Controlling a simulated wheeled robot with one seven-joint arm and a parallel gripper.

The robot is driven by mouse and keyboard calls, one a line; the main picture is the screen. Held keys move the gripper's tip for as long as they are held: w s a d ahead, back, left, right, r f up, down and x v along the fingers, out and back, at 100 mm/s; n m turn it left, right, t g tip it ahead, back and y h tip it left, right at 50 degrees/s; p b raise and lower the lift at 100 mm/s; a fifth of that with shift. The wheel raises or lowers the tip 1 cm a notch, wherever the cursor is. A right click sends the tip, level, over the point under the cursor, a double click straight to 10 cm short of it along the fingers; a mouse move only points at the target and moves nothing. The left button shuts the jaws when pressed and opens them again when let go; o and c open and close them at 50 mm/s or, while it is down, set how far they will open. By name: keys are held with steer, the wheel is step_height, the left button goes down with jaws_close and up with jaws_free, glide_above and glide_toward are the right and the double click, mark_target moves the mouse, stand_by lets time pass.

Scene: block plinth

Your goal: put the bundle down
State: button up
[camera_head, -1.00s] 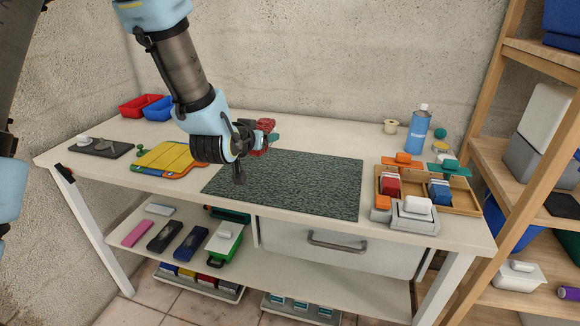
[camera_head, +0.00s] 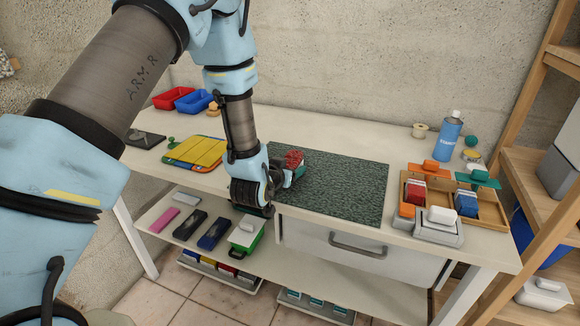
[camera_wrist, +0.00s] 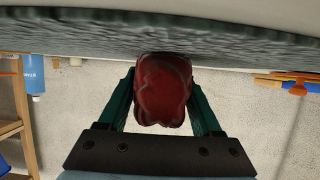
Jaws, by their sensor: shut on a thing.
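The bundle is a dark red, lumpy piece (camera_head: 293,158); it also shows in the middle of the wrist view (camera_wrist: 162,92). My gripper (camera_head: 298,171) has green fingers, one on each side of the bundle, and is shut on it. In the head view the bundle is over the left part of the dark green speckled mat (camera_head: 345,190). The wrist view is upside down, with the mat (camera_wrist: 80,38) along the top, close to the bundle. I cannot tell whether the bundle touches the mat. My wrist hides the mat's front left corner.
A wooden tray (camera_head: 482,212) with red and blue blocks stands to the right, near a blue spray can (camera_head: 448,136). Red and blue bins (camera_head: 193,101) are at the back left. Most of the mat is bare.

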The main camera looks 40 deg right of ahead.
steer(key=shift+f, duration=0.15)
steer(key=o, duration=1.5)
steer(key=shift+r, duration=0.3)
steer(key=b+v, duration=0.1)
steer(key=v, duration=0.8)
steer(key=shift+s+a+r, duration=0.15)
steer(key=shift+s+a, duration=0.05)
steer(key=shift+a, duration=0.1)
steer(key=shift+p+v, duration=1.05)
steer(key=shift+p, duration=0.45)
